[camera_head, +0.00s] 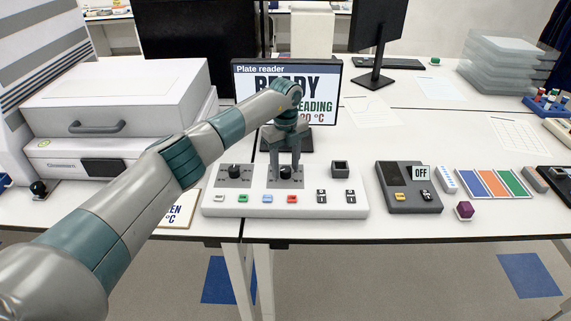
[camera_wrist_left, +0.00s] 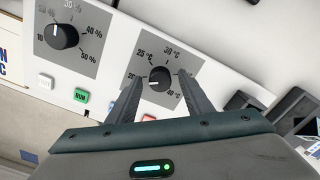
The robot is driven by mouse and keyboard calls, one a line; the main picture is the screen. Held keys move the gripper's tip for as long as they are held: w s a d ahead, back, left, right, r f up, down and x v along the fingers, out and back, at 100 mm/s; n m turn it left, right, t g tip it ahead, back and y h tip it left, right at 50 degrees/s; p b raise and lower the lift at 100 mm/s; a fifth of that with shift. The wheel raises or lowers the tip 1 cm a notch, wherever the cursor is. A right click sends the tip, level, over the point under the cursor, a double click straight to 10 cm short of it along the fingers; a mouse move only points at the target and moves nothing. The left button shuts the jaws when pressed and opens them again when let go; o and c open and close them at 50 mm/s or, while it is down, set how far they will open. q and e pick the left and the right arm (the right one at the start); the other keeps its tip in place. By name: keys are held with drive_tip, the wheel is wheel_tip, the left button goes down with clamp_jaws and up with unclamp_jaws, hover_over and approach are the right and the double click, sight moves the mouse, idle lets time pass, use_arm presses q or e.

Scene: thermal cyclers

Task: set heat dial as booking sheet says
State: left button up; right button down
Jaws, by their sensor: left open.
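The heat dial (camera_wrist_left: 159,79) is a black knob on a grey plate with °C marks, on a white control panel (camera_head: 220,205). Its white pointer faces left in the wrist view, close to the 20 mark. My left gripper (camera_head: 286,173) is open, pointing down over this dial, with one finger on each side of the knob. I cannot tell whether the fingers touch it. A card (camera_head: 178,214) ending in "EN" and "°C" lies left of the panel, partly hidden by my arm. My right gripper is not in view.
A second dial (camera_wrist_left: 62,36) with % marks sits left of the heat dial. Coloured buttons and switches line the panel front. The plate reader screen (camera_head: 245,80) stands behind.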

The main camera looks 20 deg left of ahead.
use_arm(q)
drive_tip(key=c, duration=1.1)
drive_tip(key=shift+o, duration=0.2)
